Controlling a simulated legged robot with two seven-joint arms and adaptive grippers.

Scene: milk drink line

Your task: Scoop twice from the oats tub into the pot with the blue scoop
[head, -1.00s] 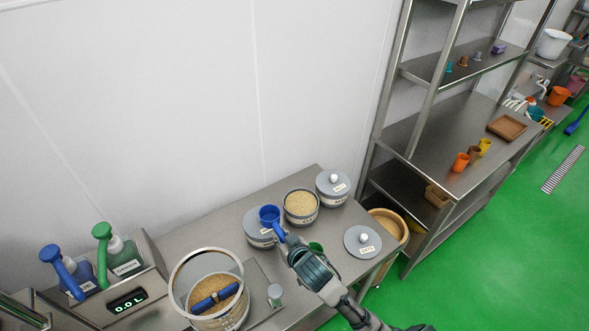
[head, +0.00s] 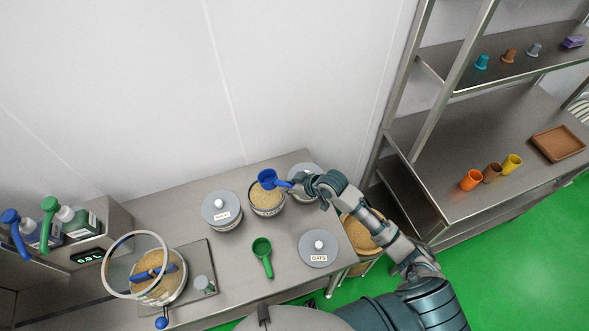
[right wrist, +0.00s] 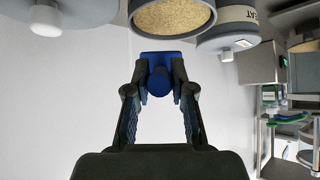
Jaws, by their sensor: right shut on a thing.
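The open oats tub (head: 267,209), full of pale grain, stands on the steel table; it also shows at the top of the right wrist view (right wrist: 172,16). My right gripper (head: 297,184) is shut on the handle of the blue scoop (head: 268,178). The scoop's bowl appears over the tub's far side, and no grain can be made out in it. In the right wrist view the fingers (right wrist: 160,80) close on the blue handle. The pot (head: 160,290), at the table's left, holds grain and a blue-handled tool. My left gripper is not in view.
A lidded tub (head: 222,208) stands left of the open tub; another (head: 303,169) is partly behind my gripper. The OATS lid (head: 318,247) and a green scoop (head: 262,255) lie in front. A shelf rack (head: 400,125) stands at right.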

